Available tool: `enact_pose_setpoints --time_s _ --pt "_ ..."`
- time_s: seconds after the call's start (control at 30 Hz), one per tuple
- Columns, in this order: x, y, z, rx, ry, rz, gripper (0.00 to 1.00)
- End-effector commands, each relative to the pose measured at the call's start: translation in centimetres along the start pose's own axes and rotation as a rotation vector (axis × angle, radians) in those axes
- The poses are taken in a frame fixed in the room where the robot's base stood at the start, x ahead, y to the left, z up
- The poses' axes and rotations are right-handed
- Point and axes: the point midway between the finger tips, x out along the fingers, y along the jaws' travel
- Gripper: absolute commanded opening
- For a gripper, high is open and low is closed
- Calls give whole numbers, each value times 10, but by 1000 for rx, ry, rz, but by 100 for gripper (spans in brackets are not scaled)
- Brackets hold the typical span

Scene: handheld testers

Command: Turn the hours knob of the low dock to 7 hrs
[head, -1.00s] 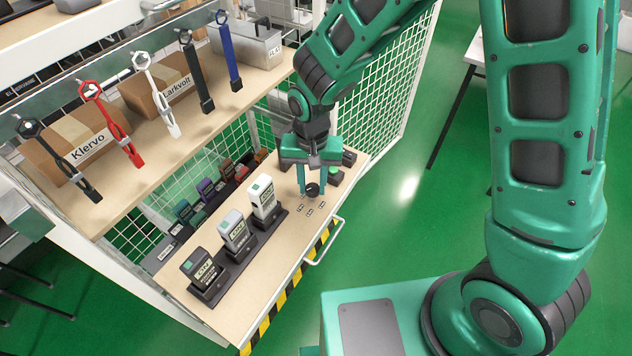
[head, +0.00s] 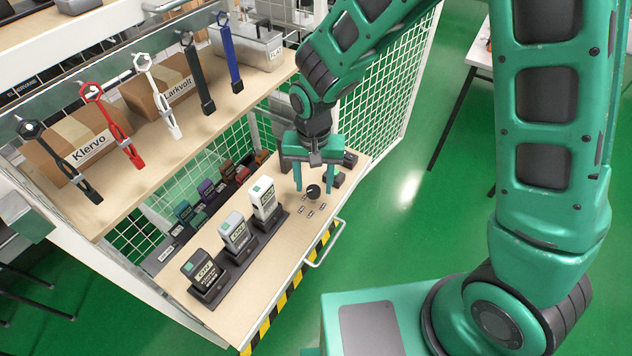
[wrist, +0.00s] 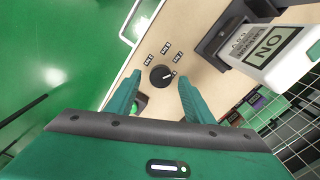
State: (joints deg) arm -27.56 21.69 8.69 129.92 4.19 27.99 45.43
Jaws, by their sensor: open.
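The black round hours knob (head: 313,192) sits on the light wooden shelf of the low dock (head: 252,283), near its front edge. It also shows in the wrist view (wrist: 161,75), with a short white mark on its right side. Small labels (wrist: 165,47) lie around part of it; their numbers are too small to read surely. My gripper (head: 314,184) is open above the knob, pointing down. Its two green fingers stand on either side of the knob in view, apart from it, with nothing between them held.
Several handheld testers (head: 236,232) stand in dark cradles left of the knob. A white handle (head: 323,245) sticks out at the front edge. Small dark and green items (head: 338,178) lie close behind the gripper. An upper shelf (head: 150,150) holds boxes and hanging tools.

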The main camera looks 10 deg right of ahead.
Motion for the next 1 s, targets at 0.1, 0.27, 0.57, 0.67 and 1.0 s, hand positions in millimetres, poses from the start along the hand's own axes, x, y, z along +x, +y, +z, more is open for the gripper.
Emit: enact_pose_setpoints --time_s 0.1,0.27,0.57,0.67,1.0 --pt "-19 0 -1 1 4 -4 48" --pt "-50 0 -2 2 5 -4 48" --pt "-92 0 -2 2 4 -3 48" --pt "-97 0 -1 2 3 -1 48" --pt "-99 1 -1 2 2 -1 48"
